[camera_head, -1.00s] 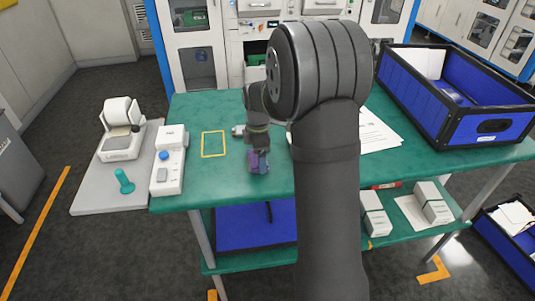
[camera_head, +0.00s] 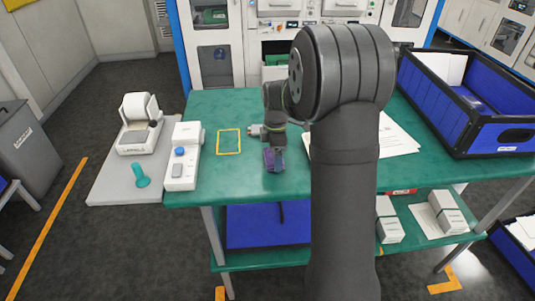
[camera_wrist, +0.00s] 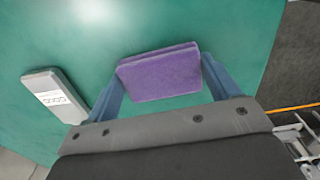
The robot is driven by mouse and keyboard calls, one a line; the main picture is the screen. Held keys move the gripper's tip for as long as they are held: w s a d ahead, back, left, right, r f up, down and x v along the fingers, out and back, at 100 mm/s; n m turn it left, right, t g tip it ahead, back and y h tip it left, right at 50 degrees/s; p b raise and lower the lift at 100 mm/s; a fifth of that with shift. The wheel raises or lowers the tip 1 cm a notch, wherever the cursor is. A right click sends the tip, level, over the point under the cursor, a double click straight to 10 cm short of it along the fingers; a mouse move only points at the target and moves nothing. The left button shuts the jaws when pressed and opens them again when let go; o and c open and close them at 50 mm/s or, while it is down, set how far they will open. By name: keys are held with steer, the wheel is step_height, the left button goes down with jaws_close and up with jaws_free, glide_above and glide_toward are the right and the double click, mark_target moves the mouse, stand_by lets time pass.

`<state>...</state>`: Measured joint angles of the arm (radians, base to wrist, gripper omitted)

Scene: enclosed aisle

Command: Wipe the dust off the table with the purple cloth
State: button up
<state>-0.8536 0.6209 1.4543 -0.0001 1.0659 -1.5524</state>
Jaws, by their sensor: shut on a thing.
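The purple cloth (camera_wrist: 160,72) is a thick folded pad between the two blue-grey fingers of my gripper (camera_wrist: 163,78) in the wrist view. My gripper is shut on it. In the head view my gripper (camera_head: 273,158) points down over the front middle of the green table (camera_head: 235,185), with the cloth (camera_head: 274,162) small and dark at its tip. I cannot tell whether the cloth touches the tabletop. No dust shows clearly on the visible surface. My arm hides part of the table's middle and right.
A white device with a blue button (camera_head: 183,155) stands at the table's left edge. A yellow outline (camera_head: 228,142) marks the top. Papers (camera_head: 397,138) and a blue crate (camera_head: 470,95) are at right. A grey-white box (camera_wrist: 55,95) shows in the wrist view.

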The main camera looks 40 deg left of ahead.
mark_target(261, 162)
steer(key=shift+w+d, duration=2.75)
steer(key=shift+d, duration=0.05)
steer(key=shift+s+a, duration=4.4)
step_height(261, 162, up, 8)
steer(key=shift+w, duration=0.1)
